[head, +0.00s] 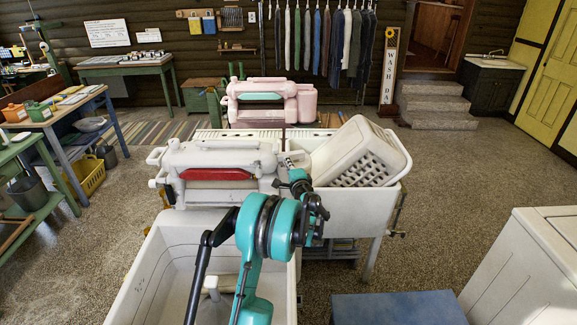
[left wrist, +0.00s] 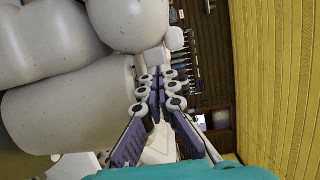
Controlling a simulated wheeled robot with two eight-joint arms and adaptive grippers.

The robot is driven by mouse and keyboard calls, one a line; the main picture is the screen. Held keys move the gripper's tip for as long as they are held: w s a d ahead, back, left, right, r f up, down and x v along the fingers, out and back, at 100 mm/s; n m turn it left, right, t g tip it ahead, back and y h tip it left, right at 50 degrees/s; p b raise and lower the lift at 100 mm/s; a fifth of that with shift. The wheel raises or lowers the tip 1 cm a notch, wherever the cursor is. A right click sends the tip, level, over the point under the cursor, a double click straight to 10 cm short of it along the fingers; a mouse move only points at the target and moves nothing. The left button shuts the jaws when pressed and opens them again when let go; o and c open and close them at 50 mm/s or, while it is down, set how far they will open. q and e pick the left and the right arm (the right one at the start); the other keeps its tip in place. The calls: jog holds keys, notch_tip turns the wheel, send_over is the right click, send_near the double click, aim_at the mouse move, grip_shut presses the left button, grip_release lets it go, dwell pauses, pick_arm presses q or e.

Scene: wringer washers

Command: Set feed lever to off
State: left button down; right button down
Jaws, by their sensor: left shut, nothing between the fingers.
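A white wringer (head: 218,165) with a red bar across its front stands over the tubs in the head view. Its pale rounded housing (left wrist: 70,110) fills the left of the left wrist view. My left gripper (head: 287,160) is at the right end of this wringer. In the left wrist view its purple-padded fingers (left wrist: 157,75) are shut and empty, close beside the housing. A small white rounded part (left wrist: 174,38) shows just beyond the fingertips; I cannot tell whether it is the feed lever or whether the fingers touch it. My right gripper is not in view.
A white basket (head: 358,152) leans in the tub right of the wringer. A pink wringer (head: 265,100) stands behind. A white washer (head: 530,265) and a blue box (head: 398,308) are at the lower right. The floor (head: 450,175) at right is clear.

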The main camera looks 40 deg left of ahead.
pick_arm(q)
jog(key=shift+a+m+t+h+b, duration=0.3)
jog(key=shift+a+m+t+h, duration=0.55)
jog(key=shift+t, duration=0.25)
jog(key=shift+a+m+t+h, duration=0.15)
jog(key=shift+m+t+h, duration=0.1)
jog(key=shift+t+h, duration=0.15)
jog(key=shift+w+a+m+t+h, duration=0.1)
jog(key=shift+w+m+t+h, duration=0.05)
jog(key=shift+m+t+h, duration=0.3)
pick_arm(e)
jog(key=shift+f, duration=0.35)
